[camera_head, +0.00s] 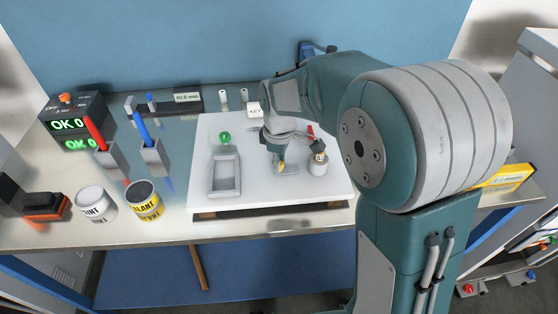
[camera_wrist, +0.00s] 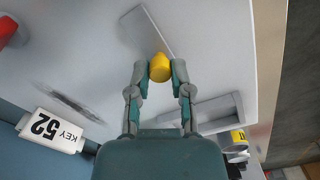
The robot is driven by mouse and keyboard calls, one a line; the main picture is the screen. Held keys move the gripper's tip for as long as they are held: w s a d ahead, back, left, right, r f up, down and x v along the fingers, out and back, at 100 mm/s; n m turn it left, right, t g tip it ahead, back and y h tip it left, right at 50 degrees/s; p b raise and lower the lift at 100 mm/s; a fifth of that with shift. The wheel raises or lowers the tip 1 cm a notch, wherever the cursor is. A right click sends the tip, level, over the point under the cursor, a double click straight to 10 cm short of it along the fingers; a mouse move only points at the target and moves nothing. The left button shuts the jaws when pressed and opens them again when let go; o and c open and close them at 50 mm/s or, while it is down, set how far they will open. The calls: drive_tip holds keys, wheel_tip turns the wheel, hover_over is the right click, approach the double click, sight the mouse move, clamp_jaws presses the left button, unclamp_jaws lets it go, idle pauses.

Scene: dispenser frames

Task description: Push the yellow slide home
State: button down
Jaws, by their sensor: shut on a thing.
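The yellow slide's knob (camera_wrist: 160,67) sits between the two fingertips of my gripper (camera_wrist: 158,72) in the wrist view, and the fingers touch it from both sides. In the head view the yellow knob (camera_head: 282,167) shows just under my gripper (camera_head: 279,158), over the white board. A flat grey strip (camera_wrist: 147,30) lies beyond the knob in the wrist view. My gripper hides part of the slide, and I cannot tell how far along it stands.
A grey open frame (camera_head: 212,180) and a green knob (camera_head: 225,138) are left of my gripper on the white board (camera_head: 205,135). A small jar (camera_head: 318,168) stands close on the right. Cans and upright red and blue handles stand farther left.

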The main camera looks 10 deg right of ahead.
sight(291, 169)
drive_tip(key=shift+d, duration=1.3)
drive_tip(key=c, duration=0.8)
unclamp_jaws()
drive_tip(key=shift+o, duration=1.3)
drive_tip(key=shift+d, duration=0.2)
drive_tip(key=shift+a+r, duration=0.15)
drive_tip(key=shift+r, duration=0.15)
wheel_tip(291, 169, up, 11)
drive_tip(key=shift+r, duration=0.15)
drive_tip(key=shift+w, duration=0.1)
